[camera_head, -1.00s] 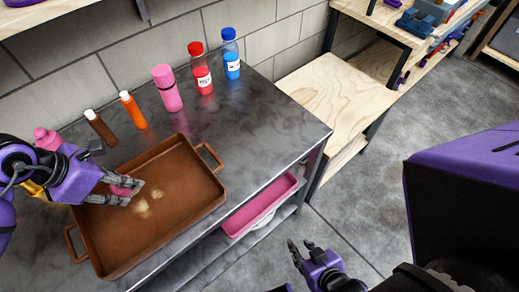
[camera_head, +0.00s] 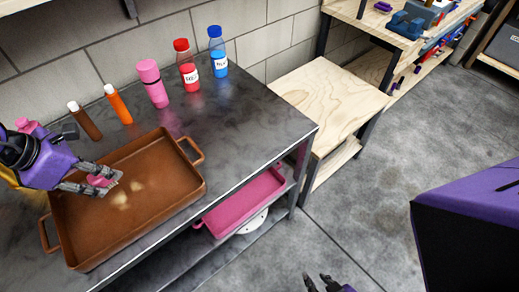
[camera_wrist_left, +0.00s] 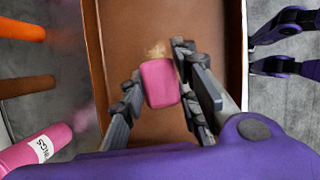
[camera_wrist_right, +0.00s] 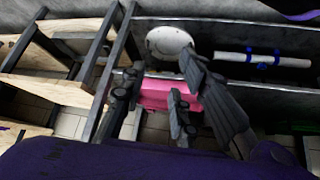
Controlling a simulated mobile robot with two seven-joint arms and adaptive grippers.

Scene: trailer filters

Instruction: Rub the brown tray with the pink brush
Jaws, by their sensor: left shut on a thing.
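The brown tray (camera_head: 165,207) lies on the dark metal table, with two pale stains (camera_head: 120,200) on its floor. My left gripper (camera_head: 113,183) is over the left part of the tray, shut on the pink brush (camera_head: 98,180). In the left wrist view the brush (camera_wrist_left: 159,83) sits between both fingers, beside a pale stain (camera_wrist_left: 157,49). Whether the brush touches the tray floor is hard to tell. My right gripper (camera_head: 321,284) is low at the bottom edge, away from the tray. In the right wrist view its fingers (camera_wrist_right: 152,98) are apart and empty.
Behind the tray stand brown (camera_head: 84,121), orange (camera_head: 118,104), pink (camera_head: 152,83), red (camera_head: 187,66) and blue (camera_head: 218,52) bottles. A pink tray (camera_head: 245,205) is on the shelf below. A wooden bench (camera_head: 325,95) stands right of the table.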

